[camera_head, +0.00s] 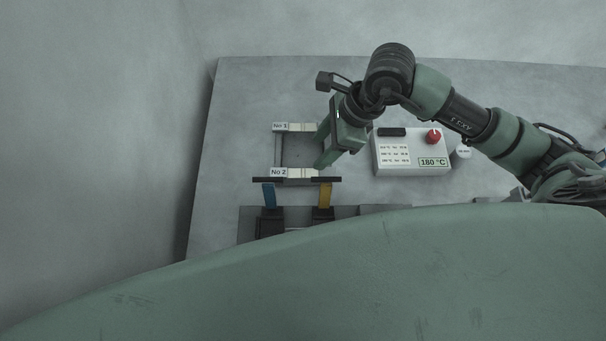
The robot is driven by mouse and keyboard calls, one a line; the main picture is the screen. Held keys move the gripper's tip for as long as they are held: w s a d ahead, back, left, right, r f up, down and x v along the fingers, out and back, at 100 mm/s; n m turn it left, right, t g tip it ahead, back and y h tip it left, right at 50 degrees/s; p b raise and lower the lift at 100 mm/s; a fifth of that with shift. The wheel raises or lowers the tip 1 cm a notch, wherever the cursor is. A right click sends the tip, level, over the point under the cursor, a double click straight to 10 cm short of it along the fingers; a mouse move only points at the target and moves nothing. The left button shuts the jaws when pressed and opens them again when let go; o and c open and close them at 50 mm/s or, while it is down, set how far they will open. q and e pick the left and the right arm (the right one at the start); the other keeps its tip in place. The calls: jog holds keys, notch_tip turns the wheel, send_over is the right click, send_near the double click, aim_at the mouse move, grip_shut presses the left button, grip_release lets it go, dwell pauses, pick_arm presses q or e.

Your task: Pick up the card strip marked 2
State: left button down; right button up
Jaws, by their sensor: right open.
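The card strip marked 2 (302,173) is a pale flat strip with a "No 2" label at its left end, lying at the front edge of a grey square plate (296,150). A similar strip marked No 1 (296,127) lies along the back edge. My right gripper (321,149) is open over the right side of the plate, its fingers spread front to back. The front finger is close to the right end of strip 2; I cannot tell if it touches. My left gripper is not in view.
A blue post (269,194) and a yellow post (323,194) with dark crossbars stand just in front of strip 2. A white control box (410,155) with a red knob (433,136) and a small white cylinder (462,151) stand to the right. The table's left part is clear.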

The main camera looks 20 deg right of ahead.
aim_at(304, 172)
jog(key=shift+w+f, duration=0.1)
jog(key=shift+f, duration=0.55)
jog(key=shift+p+x, duration=0.5)
jog(key=shift+x, duration=0.9)
jog(key=x, duration=0.2)
jog(key=p+x, duration=0.1)
jog(key=x, duration=0.1)
jog(key=shift+s+a+f+p, duration=0.3)
jog(key=shift+s+a+f, duration=0.05)
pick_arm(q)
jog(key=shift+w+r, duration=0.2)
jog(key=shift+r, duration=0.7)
pick_arm(e)
grip_shut()
